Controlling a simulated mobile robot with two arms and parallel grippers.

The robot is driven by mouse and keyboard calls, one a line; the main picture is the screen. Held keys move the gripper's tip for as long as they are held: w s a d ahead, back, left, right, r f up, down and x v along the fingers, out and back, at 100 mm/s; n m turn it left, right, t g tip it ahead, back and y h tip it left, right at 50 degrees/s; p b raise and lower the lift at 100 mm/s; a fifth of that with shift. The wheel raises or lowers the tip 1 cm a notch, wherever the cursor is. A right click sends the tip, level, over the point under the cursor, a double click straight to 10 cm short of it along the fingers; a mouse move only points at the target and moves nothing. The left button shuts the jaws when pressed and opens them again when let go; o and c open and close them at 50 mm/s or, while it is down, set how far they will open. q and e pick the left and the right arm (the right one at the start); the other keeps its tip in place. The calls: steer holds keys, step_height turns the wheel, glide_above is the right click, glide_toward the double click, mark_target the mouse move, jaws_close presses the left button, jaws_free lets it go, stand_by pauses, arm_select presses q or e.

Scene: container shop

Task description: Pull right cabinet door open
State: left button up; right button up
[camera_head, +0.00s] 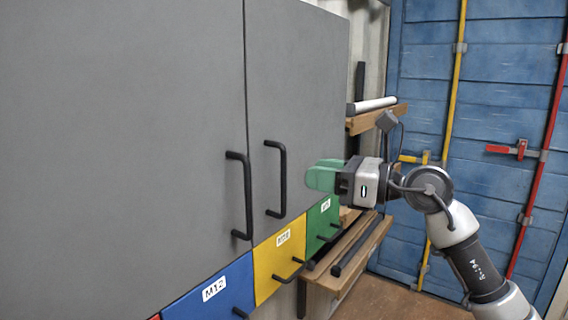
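The right cabinet door (293,85) is a grey panel, shut flush with the left grey door (120,150). Its black vertical handle (282,178) stands near its left edge; the left door has a similar handle (242,195) beside it. My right gripper (312,177), with green fingers, comes from the right and points left. In the picture its fingertips are a little right of the right door's handle, with a gap between. The two fingers overlap from this side, so their spacing is hard to see. My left gripper is not in view.
Below the doors are a blue drawer (215,292), a yellow drawer (279,262) and a green drawer (323,222), with protruding black handles. A wooden shelf (375,120) and a bench (362,250) stand behind. Blue container doors (500,100) close the back.

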steer(key=p, duration=0.2)
glide_above(283, 210)
steer(key=d, duration=0.1)
steer(key=shift+w+a, duration=0.35)
steer(key=shift+a, duration=0.15)
jaws_close()
